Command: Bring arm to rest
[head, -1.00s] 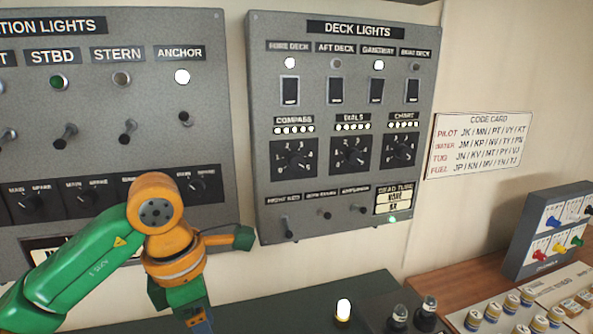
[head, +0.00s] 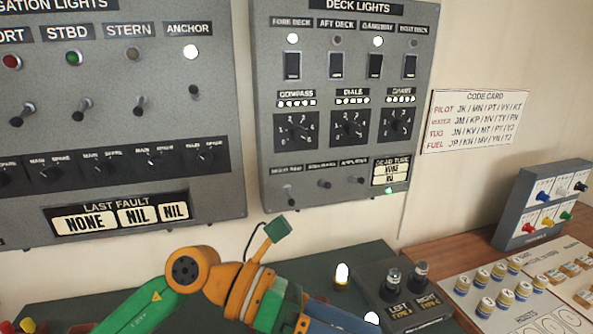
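My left arm, green and orange, comes in from the lower left in the head view. Its wrist is low over the dark green console top (head: 310,235), and its gripper end runs off the bottom edge, so the fingers do not show. The arm is apart from both wall panels. My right arm is not in view.
The navigation lights panel (head: 120,120) and deck lights panel (head: 345,175) hang on the wall.

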